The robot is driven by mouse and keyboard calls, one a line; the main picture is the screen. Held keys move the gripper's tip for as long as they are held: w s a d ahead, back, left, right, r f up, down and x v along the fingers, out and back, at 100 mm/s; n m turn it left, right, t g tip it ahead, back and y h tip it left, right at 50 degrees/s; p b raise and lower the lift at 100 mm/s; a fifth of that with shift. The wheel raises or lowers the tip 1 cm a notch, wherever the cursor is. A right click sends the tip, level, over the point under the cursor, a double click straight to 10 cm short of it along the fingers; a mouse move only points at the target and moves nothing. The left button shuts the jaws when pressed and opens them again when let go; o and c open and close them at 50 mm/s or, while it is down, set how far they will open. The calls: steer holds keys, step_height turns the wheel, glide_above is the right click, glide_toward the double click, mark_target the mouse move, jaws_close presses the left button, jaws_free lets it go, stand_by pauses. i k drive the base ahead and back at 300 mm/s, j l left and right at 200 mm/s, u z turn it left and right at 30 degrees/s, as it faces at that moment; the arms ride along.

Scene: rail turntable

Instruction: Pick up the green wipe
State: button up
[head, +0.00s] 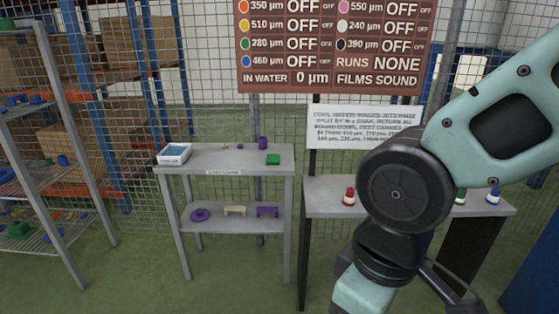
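A small green folded piece (273,159), which looks like the green wipe, lies flat on the top of a grey two-tier stand (225,163), near its right front corner. Nothing covers it. My arm fills the right of the head view, and its fingertips cannot be made out. No part of my arm touches the green piece.
A white-and-blue box (174,153) and a purple cup (263,143) share the top. The lower shelf holds a purple ring (200,215) and small stands. Right is a grey bench (325,208) with a red bottle (349,196). A wire rack (70,180) stands left.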

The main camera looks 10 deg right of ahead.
mark_target(271, 160)
steer(key=j+z, duration=0.1)
steer(key=z, duration=3.7)
steer(key=k+u, duration=0.1)
steer(key=u, duration=2.55)
steer(key=l+u, duration=0.1)
steer(key=u, duration=0.3)
steer(key=l+u, duration=0.1)
steer(key=u, duration=0.65)
steer(key=i+u, duration=0.2)
steer(key=i, duration=0.15)
steer(key=i+j, duration=0.05)
